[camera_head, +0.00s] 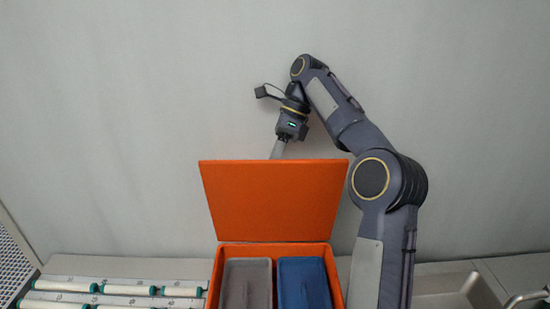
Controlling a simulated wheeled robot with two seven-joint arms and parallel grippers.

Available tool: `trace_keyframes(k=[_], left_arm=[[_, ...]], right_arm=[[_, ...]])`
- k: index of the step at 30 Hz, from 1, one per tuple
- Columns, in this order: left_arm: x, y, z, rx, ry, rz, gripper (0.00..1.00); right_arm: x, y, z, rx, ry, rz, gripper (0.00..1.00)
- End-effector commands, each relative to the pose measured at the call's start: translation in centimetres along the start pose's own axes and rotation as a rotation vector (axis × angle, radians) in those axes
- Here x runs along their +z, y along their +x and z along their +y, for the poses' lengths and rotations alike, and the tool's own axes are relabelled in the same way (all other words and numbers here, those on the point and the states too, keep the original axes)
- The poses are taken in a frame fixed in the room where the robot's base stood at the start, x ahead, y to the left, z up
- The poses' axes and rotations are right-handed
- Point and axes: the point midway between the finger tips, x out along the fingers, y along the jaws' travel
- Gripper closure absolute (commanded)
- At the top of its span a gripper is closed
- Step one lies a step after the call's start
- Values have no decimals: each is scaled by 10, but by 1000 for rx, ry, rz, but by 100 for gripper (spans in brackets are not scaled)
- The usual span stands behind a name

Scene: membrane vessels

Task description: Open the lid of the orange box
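The orange box (213,285) stands at the bottom centre of the head view. Its orange lid (274,202) is raised and stands nearly upright at the back of the box, so the inside shows. My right arm comes up from the lower right and bends over to the back of the lid. My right gripper reaches down behind the lid's top edge, and its fingertips are hidden there. I cannot tell whether it touches the lid or is open or shut. My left gripper is not in view.
Inside the box lie a grey tray (247,284) on the left and a blue tray (304,284) on the right. A rack (70,283) with several white tubes with green ends is at the left. A metal basin (450,292) is at the right. A plain wall stands behind.

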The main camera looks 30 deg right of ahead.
Motion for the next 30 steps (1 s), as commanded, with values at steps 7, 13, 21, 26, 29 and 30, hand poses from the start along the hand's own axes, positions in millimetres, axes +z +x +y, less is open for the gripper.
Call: trace_keyframes(k=[7, 13, 21, 26, 29, 30], left_arm=[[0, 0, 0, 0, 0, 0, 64], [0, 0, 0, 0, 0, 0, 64], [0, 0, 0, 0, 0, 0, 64], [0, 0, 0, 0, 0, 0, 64], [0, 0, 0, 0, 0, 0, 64], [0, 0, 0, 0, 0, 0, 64]], right_arm=[[-1, 2, -1, 3, 2, 3, 66], [0, 1, -1, 1, 1, 2, 66], [0, 1, 1, -3, -3, 4, 66], [5, 4, 10, -27, -21, 19, 66], [6, 6, 19, -54, -35, 26, 66], [5, 8, 22, -67, -41, 26, 66]])
